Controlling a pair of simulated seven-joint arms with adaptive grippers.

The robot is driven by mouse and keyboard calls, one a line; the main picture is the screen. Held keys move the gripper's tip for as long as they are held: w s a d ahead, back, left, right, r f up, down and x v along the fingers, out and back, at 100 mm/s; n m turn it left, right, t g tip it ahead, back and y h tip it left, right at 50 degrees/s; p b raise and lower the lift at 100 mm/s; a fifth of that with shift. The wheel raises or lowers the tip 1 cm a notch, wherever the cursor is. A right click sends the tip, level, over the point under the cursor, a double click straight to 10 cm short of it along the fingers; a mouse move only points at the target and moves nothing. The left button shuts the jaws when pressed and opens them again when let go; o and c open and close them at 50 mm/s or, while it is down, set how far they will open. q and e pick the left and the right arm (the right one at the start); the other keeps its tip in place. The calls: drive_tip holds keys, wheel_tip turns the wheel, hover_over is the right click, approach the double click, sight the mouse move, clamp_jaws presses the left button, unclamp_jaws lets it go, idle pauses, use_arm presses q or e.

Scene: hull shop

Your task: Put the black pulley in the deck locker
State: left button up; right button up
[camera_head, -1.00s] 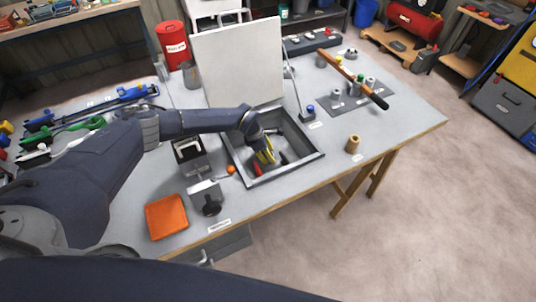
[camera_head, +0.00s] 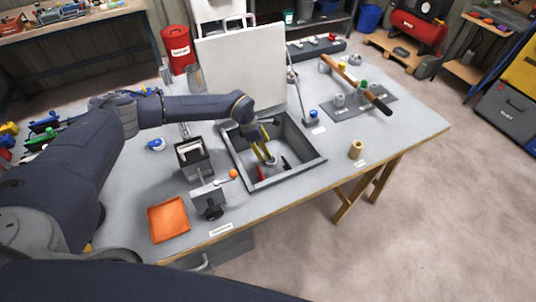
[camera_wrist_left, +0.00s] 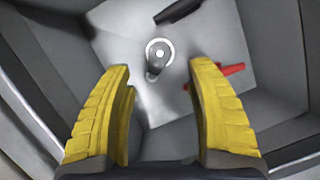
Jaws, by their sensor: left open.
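The deck locker (camera_head: 307,168) is an open grey box sunk into the workbench, its pale lid (camera_head: 240,65) standing upright behind it. My left gripper (camera_head: 268,158) reaches down over it, its yellow fingers pointing into the box. In the left wrist view the fingers (camera_wrist_left: 160,85) are spread with nothing between them. Beyond the fingertips, on the locker floor, is a small dark round piece (camera_wrist_left: 155,70) with a pale ring on top; it may be the black pulley, but I cannot be sure. My right gripper is not in view.
A black item (camera_wrist_left: 178,11) and a red item (camera_wrist_left: 228,71) also lie in the locker. A grey open-topped holder (camera_head: 193,160), a clamp-like fixture (camera_head: 212,195) and an orange tray (camera_head: 168,219) stand to its left. A tan spool (camera_head: 356,149) stands to its right.

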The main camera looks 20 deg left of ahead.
use_arm(q)
drive_tip(key=shift+v, duration=2.05)
drive_tip(key=shift+c, duration=0.5)
